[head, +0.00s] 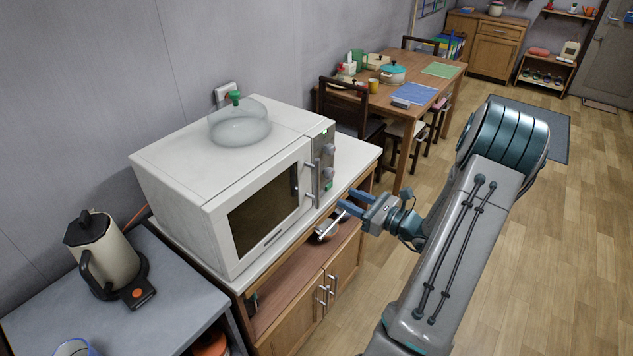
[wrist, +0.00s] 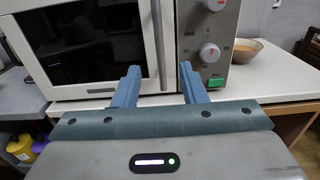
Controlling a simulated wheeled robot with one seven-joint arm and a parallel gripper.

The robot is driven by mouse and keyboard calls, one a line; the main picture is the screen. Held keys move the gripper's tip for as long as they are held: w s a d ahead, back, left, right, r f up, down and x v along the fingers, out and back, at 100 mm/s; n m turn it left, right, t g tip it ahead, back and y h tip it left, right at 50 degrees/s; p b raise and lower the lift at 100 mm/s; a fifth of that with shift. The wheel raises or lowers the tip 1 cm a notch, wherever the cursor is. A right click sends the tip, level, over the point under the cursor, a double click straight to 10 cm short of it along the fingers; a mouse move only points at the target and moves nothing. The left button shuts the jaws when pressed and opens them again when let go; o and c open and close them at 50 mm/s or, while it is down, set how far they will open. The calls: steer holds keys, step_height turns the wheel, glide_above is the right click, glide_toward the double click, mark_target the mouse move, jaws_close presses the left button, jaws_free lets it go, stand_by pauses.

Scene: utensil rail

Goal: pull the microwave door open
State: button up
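The white microwave (head: 190,160) stands on a cabinet's white top in the head view, its door (head: 268,210) shut. A vertical bar handle (head: 317,181) is at the door's right edge, beside the control panel (head: 325,163). In the wrist view the microwave door (wrist: 75,45) fills the upper left and the handle (wrist: 159,45) rises between the directions of my two fingers. My gripper (head: 347,202) is in front of the microwave, apart from the handle. Its blue fingers are spread with nothing between them, as the wrist view (wrist: 157,84) also shows.
A glass dome with a green knob (head: 238,122) sits on the microwave. A kettle (head: 104,255) stands on the grey counter at left. A bowl (wrist: 248,49) is right of the microwave. A dining table (head: 440,85) stands behind. The floor at right is clear.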

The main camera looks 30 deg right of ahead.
mark_target(319, 185)
steer(key=p+x, duration=0.2)
steer(key=x, duration=0.9)
steer(key=shift+w+a+p, duration=0.1)
steer(key=shift+w+p, duration=0.05)
steer(key=shift+p, duration=0.15)
jaws_close()
